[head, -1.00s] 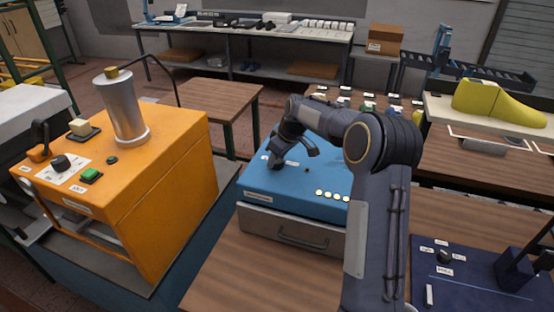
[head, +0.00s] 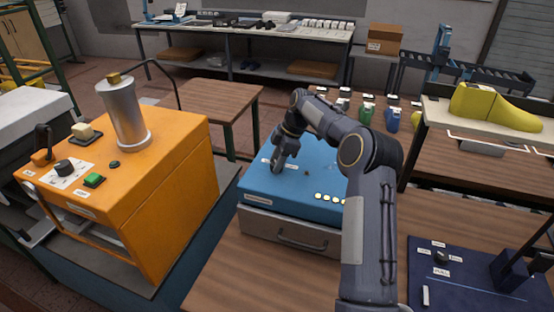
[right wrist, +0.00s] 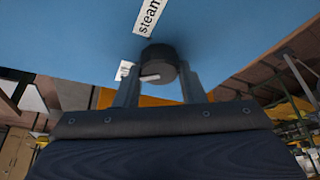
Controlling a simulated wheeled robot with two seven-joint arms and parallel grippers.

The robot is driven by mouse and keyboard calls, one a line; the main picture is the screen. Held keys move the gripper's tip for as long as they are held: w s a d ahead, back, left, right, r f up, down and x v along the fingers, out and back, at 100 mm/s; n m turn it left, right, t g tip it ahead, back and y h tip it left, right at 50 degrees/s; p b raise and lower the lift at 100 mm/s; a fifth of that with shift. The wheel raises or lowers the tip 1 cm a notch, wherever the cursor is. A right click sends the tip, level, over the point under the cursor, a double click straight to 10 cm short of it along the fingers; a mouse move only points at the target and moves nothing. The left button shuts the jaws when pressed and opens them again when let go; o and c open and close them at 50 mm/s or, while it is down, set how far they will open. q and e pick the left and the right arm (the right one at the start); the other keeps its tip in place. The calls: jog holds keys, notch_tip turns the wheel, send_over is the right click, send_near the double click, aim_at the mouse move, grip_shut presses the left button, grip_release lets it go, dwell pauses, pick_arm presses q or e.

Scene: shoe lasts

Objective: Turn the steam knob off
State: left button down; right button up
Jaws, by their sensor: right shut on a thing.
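The steam knob (right wrist: 157,68) is a dark round knob with a pale pointer mark on the blue machine top. A white label reading "steam" (right wrist: 150,16) lies beside it in the right wrist view. My right gripper (right wrist: 160,85) is shut on the knob, with one finger on each side. In the head view the right gripper (head: 278,165) reaches down onto the left part of the blue machine (head: 310,172) and hides the knob. My left gripper is not in view.
An orange machine (head: 180,190) with a metal cylinder (head: 124,115) stands at the left. A dark blue panel (head: 450,295) with another knob is at the lower right. A yellow shoe last (head: 490,105) lies on the right table. Wooden table surface (head: 240,270) in front is clear.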

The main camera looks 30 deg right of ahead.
jog(key=shift+n, duration=0.5)
jog(key=o, duration=1)
jog(key=v, duration=0.8)
jog(key=shift+w, duration=0.2)
jog(key=shift+f, duration=0.1)
